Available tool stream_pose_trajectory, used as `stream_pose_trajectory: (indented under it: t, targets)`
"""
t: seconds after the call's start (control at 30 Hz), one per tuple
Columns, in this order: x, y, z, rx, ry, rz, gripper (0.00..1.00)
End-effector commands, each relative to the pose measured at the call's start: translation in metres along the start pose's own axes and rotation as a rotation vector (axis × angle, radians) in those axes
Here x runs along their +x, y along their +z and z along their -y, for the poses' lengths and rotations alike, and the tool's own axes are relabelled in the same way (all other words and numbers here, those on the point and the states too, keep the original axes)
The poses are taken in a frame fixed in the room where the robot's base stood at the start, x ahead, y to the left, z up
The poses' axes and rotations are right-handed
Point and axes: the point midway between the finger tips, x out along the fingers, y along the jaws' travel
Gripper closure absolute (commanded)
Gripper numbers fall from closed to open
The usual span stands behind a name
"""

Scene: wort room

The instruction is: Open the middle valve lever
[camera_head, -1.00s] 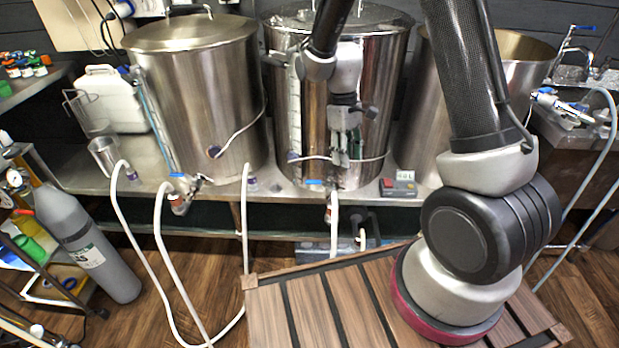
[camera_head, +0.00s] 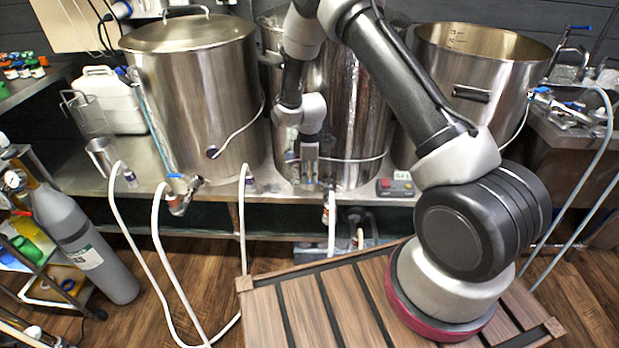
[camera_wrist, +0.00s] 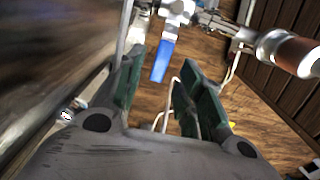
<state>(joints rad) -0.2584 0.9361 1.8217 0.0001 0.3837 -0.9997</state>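The middle kettle (camera_head: 345,110) is a tall shiny steel vessel, partly covered by my arm. Its valve lever (camera_wrist: 162,60) is a blue handle, seen in the wrist view beneath a silver valve body (camera_wrist: 178,10). The lever lies ahead of my gripper (camera_wrist: 158,88), roughly in line with the gap between its two green-padded fingers. The fingers are apart with nothing visibly held. In the head view my gripper (camera_head: 309,172) points down in front of the middle kettle's lower wall, close to the valve. There the lever is largely hidden, and I cannot tell if a finger touches it.
The left kettle (camera_head: 195,95) has its own blue-handled valve (camera_head: 177,178). The right kettle (camera_head: 480,60) is open-topped. A white hose (camera_head: 332,230) hangs below the middle valve. A control box with buttons (camera_head: 395,187) sits right of it. A slatted wooden surface (camera_head: 300,300) is in front.

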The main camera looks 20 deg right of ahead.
Motion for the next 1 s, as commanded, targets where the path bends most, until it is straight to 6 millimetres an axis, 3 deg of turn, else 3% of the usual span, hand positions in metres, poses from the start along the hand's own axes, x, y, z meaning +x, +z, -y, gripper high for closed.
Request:
stream_pose_trajectory:
  t: [0.2,0.47,0.7,1.0]
  targets:
    - [0.021,0.000,0.000,0.001,-0.001,0.000,0.62]
    - [0.022,0.000,0.000,0.001,0.000,0.000,0.62]
    - [0.022,0.000,0.000,0.001,0.000,0.000,1.00]
    - [0.022,0.000,0.001,-0.007,0.000,0.000,1.00]
